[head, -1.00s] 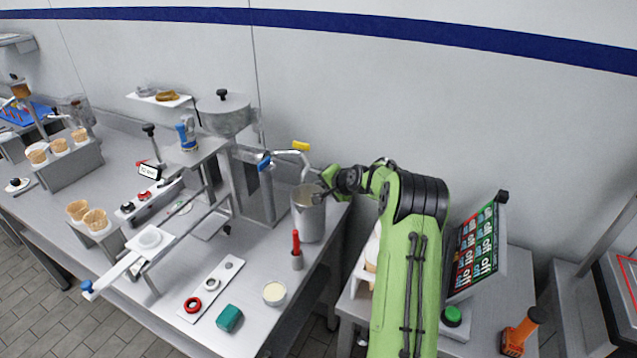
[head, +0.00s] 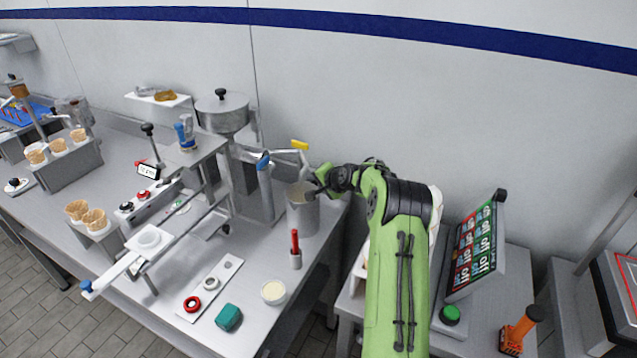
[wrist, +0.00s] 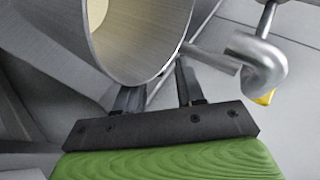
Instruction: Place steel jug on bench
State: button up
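The steel jug (head: 303,214), a tall grey cylinder with an open top, is upright at the right end of the steel bench (head: 262,322), below the machine's spout. I cannot tell whether its base touches the bench. My gripper (head: 322,184) is at the jug's upper right side, near the rim. In the wrist view the jug (wrist: 140,38) fills the top, with something pale inside it. My two dark fingers (wrist: 158,88) stand some way apart at its wall and seem closed on the jug; the exact contact is partly hidden.
The hopper machine (head: 223,112) with blue and yellow levers stands behind and left of the jug. In front are a red-handled tool in a small holder (head: 296,258), a white cup (head: 273,292) and a green sponge (head: 229,317). A tilted menu screen (head: 474,247) is at right.

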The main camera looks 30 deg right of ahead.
jog(key=v, duration=1.2)
jog(key=s+a+r+n+g, duration=0.1)
jog(key=s+a+r+n, duration=0.2)
jog(key=a, duration=0.4)
jog(key=s+a+r+n+g, duration=0.1)
jog(key=s+a+r+n, duration=0.2)
jog(key=a, duration=0.4)
jog(key=s+a+r+n+g, duration=0.1)
jog(key=s+a+r+n, duration=0.2)
jog(key=a, duration=0.4)
jog(key=s+a+n+g, duration=0.1)
jog(key=s+a, duration=0.3)
jog(key=s, duration=0.8)
jog(key=s+a+f+n+g, duration=0.1)
jog(key=s+a+n, duration=0.3)
jog(key=s, duration=0.8)
jog(key=shift+f, duration=0.3)
